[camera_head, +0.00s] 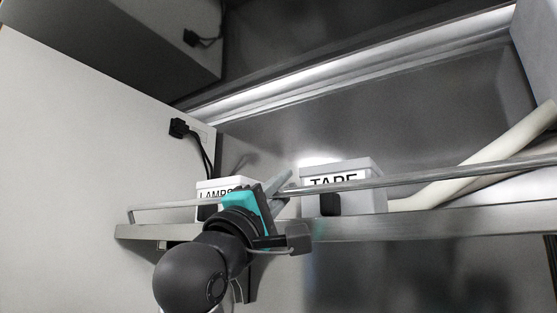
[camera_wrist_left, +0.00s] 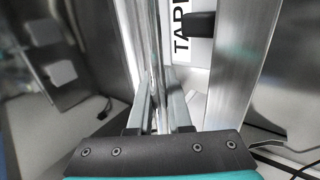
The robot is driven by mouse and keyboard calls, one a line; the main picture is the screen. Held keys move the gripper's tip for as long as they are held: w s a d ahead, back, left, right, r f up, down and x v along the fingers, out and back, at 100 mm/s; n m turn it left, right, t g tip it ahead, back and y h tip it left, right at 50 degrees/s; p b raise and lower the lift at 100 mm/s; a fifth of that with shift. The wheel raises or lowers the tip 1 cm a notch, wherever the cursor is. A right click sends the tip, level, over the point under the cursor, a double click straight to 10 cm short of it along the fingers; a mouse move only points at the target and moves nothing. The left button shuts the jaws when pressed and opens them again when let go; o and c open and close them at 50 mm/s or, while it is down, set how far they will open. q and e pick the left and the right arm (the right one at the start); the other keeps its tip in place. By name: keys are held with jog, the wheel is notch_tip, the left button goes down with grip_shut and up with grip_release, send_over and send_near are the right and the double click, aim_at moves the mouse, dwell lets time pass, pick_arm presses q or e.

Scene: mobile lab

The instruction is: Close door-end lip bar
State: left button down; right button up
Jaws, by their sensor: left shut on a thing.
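The lip bar (camera_head: 420,178) is a thin metal rail along the front of the shelf, above the shelf's front edge (camera_head: 400,225). Its left end bends down towards the shelf edge, and its right part runs out of the picture. My left gripper (camera_head: 281,184) is shut on the bar between the two labelled boxes. In the left wrist view the bar (camera_wrist_left: 157,45) runs down between the two fingers (camera_wrist_left: 161,112). The gripper body hides part of the bar in the head view. My right gripper is not in view.
A white box marked TAPE (camera_head: 367,172) and a box whose label is partly hidden (camera_head: 225,186) stand on the shelf behind the bar. A pale thick hose or pipe (camera_head: 470,168) lies at the right. A black plug with cable (camera_head: 180,128) hangs on the left wall.

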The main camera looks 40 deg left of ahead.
pick_arm(q)
jog(key=shift+w+a+r+g+p, duration=0.1)
jog(key=shift+w+g+p, duration=0.4)
jog(key=shift+g+p, duration=0.6)
jog(key=shift+w+f+g+p, duration=0.2)
jog(key=shift+w+g, duration=0.05)
jog(key=shift+g, duration=0.4)
jog(key=shift+w+f+g+p, duration=0.15)
jog(key=shift+w+f+g, duration=0.1)
jog(key=shift+g, duration=0.4)
jog(key=shift+a, duration=0.1)
jog(key=c, duration=0.9)
grip_release()
jog(key=shift+w+h, duration=0.1)
jog(key=shift+h, duration=0.2)
jog(key=shift+o, duration=0.2)
